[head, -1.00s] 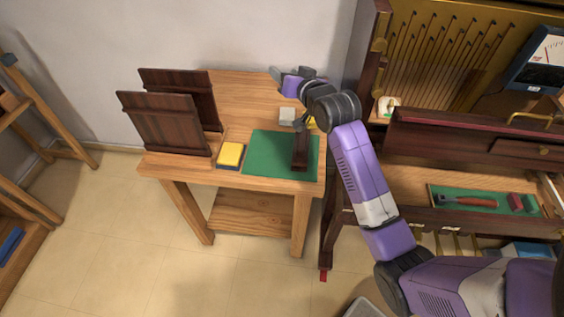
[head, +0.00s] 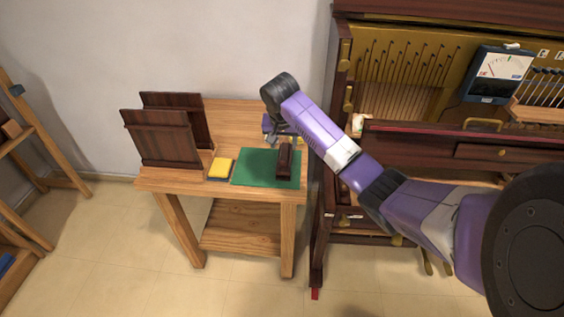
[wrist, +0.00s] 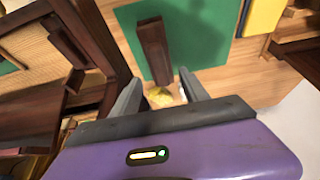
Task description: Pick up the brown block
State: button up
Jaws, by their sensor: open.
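The brown block (head: 284,165) is a dark, long piece lying on the green mat (head: 252,169) on the wooden table. In the wrist view the brown block (wrist: 153,45) lies just beyond my fingertips, roughly in line with the gap between them. My gripper (wrist: 158,82) is open and empty, and its fingers do not touch the block. In the head view my gripper (head: 281,132) is at the block's far end, partly hidden by my arm.
Two dark wooden panels (head: 165,142) stand at the table's left. The opened piano (head: 420,140) stands close on the right. A small yellow thing (wrist: 160,97) shows between my fingers.

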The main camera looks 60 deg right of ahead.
aim_at(285, 151)
jog(key=x, duration=0.6)
jog(key=shift+d+r+p, duration=0.15)
jog(key=shift+d+p, duration=0.15)
jog(key=shift+d, duration=0.05)
jog(key=shift+w+d+f, duration=0.1)
jog(key=shift+f, duration=0.1)
jog(key=shift+f, duration=0.3)
grip_shut()
jog(key=shift+r, duration=0.1)
dwell(1.3)
